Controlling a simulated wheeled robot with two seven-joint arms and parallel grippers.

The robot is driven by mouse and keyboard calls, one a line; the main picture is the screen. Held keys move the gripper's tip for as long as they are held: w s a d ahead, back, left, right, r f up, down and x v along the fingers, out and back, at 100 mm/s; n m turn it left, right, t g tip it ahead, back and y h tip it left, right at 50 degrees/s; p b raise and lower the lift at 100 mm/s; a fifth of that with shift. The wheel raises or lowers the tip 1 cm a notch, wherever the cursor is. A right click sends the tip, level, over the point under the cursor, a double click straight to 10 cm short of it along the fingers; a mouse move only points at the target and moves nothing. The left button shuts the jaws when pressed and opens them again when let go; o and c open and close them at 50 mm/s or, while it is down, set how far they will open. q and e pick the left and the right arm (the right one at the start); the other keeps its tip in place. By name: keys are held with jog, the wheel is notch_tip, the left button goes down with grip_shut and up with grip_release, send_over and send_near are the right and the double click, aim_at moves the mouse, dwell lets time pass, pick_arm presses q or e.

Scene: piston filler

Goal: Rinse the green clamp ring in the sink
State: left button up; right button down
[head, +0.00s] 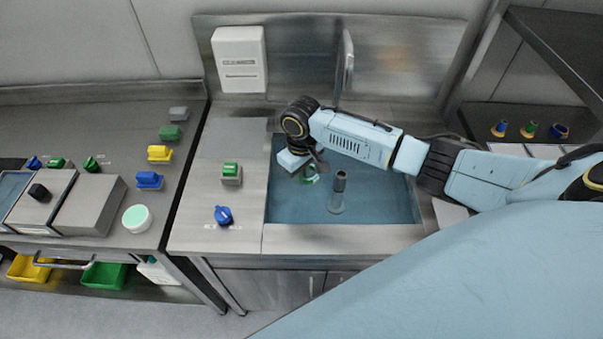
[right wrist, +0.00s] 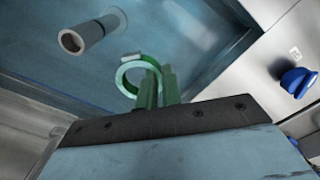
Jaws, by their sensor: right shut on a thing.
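The green clamp ring (head: 312,175) is held over the sink basin (head: 385,212), left of an upright grey pipe (head: 338,189). My right gripper (head: 307,171) is shut on it and points down into the basin area. In the right wrist view the ring (right wrist: 122,77) shows as an open loop at the fingertips (right wrist: 157,78), with the pipe (right wrist: 85,36) beyond it and apart from it. The exact height of the ring above the basin floor is hard to tell. My left gripper is not in view.
A blue clamp (head: 223,215) and a green-topped grey block (head: 231,173) stand on the steel counter left of the basin. A tap (head: 347,60) and a white dispenser (head: 239,58) are at the back wall. The left bench holds several coloured blocks and a round white tub (head: 137,218).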

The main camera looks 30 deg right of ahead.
notch_tip(320, 180, down, 2)
jog(key=shift+f+b, duration=0.25)
jog(key=shift+b, duration=0.85)
jog(key=shift+f+b, duration=2.1)
jog(key=shift+f, duration=2)
jog(key=shift+s+a+p, duration=0.3)
jog(key=shift+s+p, duration=0.2)
jog(key=shift+p, duration=0.4)
jog(key=shift+w, duration=0.1)
jog(key=shift+w+d+b, duration=0.2)
jog(key=shift+w+b, duration=0.1)
jog(key=shift+w+d+b, duration=0.4)
jog(key=shift+w, duration=0.25)
